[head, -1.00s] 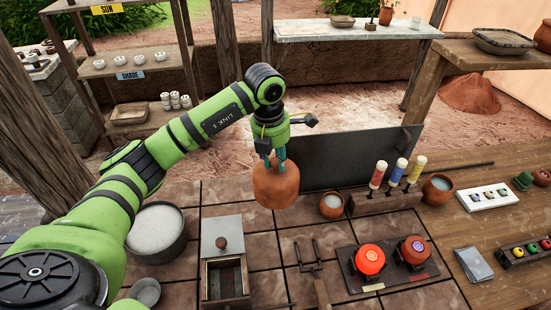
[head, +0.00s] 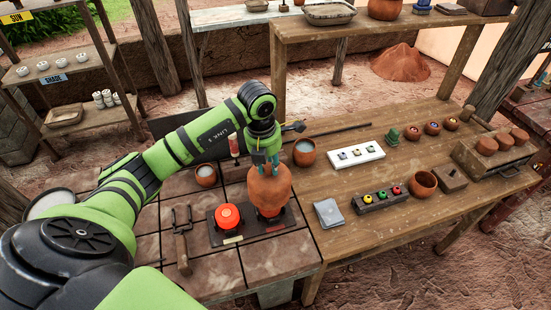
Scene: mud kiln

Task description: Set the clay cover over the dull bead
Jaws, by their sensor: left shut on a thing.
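My left gripper (head: 264,164) is shut on the clay cover (head: 269,189), a rounded terracotta piece, gripped at its top. The cover is upright in the head view, at the right half of a dark plate (head: 246,233). It hides nearly all of the duller round piece there; dark stand parts show around its lower edge. I cannot tell whether the cover rests on the plate or hangs just above. A bright orange-red round piece (head: 228,216) stands uncovered just left of it. My right gripper is not in view.
Tongs (head: 182,240) lie left of the plate. A grey pad (head: 328,213) and a block with coloured buttons (head: 379,200) are to the right. A white tray (head: 355,155) and a clay cup (head: 304,152) stand behind. The wooden table's front is mostly clear.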

